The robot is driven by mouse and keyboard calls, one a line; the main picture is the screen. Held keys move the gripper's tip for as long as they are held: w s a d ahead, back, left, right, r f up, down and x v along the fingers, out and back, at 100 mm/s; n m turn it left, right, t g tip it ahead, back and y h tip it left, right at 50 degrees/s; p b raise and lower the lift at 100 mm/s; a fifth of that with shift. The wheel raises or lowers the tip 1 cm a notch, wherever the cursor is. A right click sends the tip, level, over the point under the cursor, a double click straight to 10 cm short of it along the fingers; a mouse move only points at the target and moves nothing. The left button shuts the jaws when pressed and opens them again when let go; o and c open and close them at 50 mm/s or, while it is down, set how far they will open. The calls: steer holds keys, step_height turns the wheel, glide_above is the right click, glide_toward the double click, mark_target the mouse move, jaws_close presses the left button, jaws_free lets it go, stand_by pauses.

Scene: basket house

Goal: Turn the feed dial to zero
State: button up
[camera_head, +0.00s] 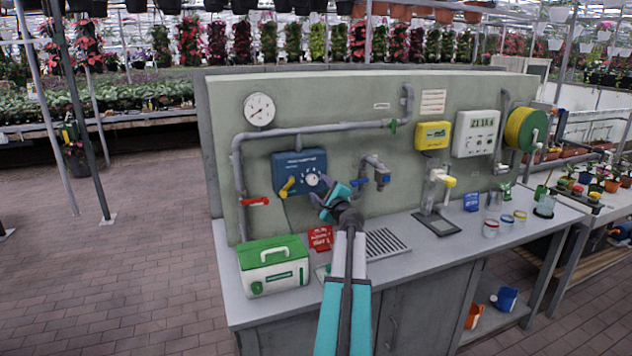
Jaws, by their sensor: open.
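The feed dial (312,179) is a round white knob on a blue box (289,160) mounted on the grey-green panel. Marks surround the knob, but they are too small to read, so its setting cannot be told. A yellow lever (287,187) sits on the same box, left of the knob. My gripper (325,196) is open and empty, just below and right of the dial in the picture. Its fingers point up and left toward the box. Whether they touch the dial cannot be told. My arm rises from the bottom middle of the view.
A green and white case (272,265) and a red card (320,238) stand on the counter (400,271) near the box. A blue-handled tap (376,175) juts out right of the dial. A red-handled valve (255,201) is on the pipe at left.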

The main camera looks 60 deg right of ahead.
mark_target(313, 181)
steer(key=shift+p+x, duration=0.7)
steer(key=shift+x, duration=1.75)
